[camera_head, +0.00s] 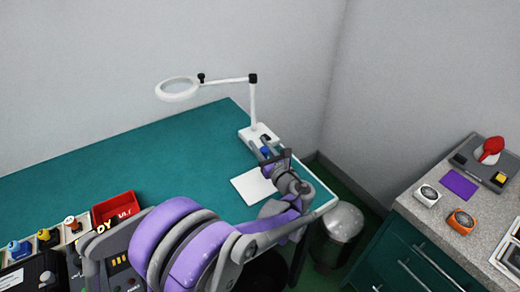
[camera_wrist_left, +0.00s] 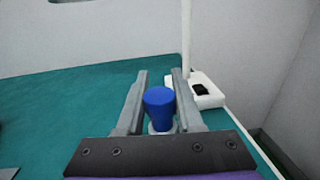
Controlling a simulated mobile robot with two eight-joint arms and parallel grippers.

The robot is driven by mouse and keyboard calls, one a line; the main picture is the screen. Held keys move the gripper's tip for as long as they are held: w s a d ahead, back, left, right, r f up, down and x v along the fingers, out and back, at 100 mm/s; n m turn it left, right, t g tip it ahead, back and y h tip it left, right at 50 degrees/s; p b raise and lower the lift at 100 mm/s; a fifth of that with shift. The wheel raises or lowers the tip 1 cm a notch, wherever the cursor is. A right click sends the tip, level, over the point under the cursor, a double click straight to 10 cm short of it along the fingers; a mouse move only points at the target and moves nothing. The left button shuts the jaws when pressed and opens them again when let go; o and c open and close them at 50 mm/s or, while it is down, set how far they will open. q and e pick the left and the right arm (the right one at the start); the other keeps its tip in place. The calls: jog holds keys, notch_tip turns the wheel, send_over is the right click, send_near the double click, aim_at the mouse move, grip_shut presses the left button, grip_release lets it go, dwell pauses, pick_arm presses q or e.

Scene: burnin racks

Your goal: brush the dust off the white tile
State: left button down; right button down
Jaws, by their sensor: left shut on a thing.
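The white tile (camera_head: 246,187) lies flat near the right end of the teal table, partly covered by my left wrist. I cannot make out dust on it at this size. My left gripper (camera_head: 268,150) is over the table just beyond the tile, close to the lamp base. It is shut on a blue-topped thing (camera_wrist_left: 158,103), which stands between its two grey fingers in the left wrist view. This is probably the brush, but its bristles are hidden. The blue also shows in the head view (camera_head: 265,152). My right gripper is not in view.
A white magnifier lamp (camera_head: 253,105) stands behind the gripper; its base (camera_wrist_left: 206,91) is close on the right. A red bin (camera_head: 115,207) and small bottles are at left. A rounded grey bin (camera_head: 342,222) and a grey counter (camera_head: 430,212) are at right. The table's middle is clear.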

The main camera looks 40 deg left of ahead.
pick_arm(q)
notch_tip(320, 180, up, 3)
jog(key=shift+f+p, duration=0.1)
jog(key=shift+p, duration=0.65)
